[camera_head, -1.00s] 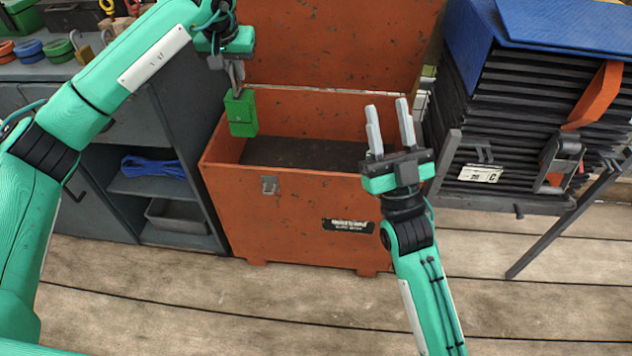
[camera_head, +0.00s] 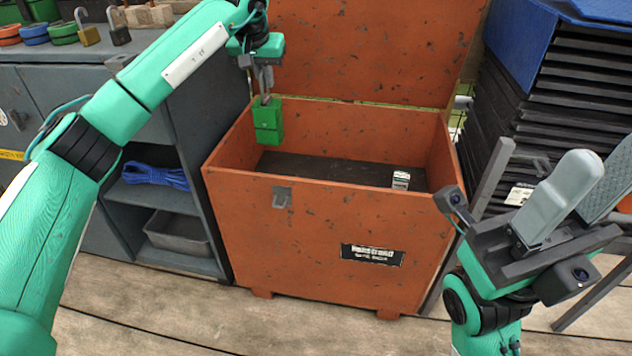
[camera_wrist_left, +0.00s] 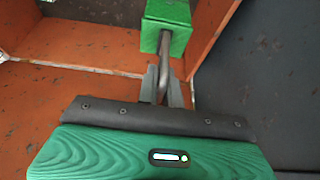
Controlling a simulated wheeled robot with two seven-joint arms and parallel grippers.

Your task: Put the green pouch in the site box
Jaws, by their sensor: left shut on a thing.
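The green pouch (camera_head: 268,121), a small boxy block, hangs below my left gripper (camera_head: 264,88). My left gripper is shut on a grey bar or loop at its top. In the left wrist view the pouch (camera_wrist_left: 167,26) shows beyond the fingertips (camera_wrist_left: 163,80). The site box (camera_head: 330,222) is an orange, scuffed chest with its lid up. The pouch is over the left rear part of its opening, above the dark floor; whether it touches a wall is unclear. My right gripper (camera_head: 588,190) is open and empty, right of the box.
A small white-labelled item (camera_head: 401,179) lies inside the box at right. A grey cabinet (camera_head: 205,170) with blue rope (camera_head: 155,175) and a metal tray (camera_head: 178,231) stands left. Padlocks (camera_head: 118,26) sit on top. A dark stack (camera_head: 545,110) stands right.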

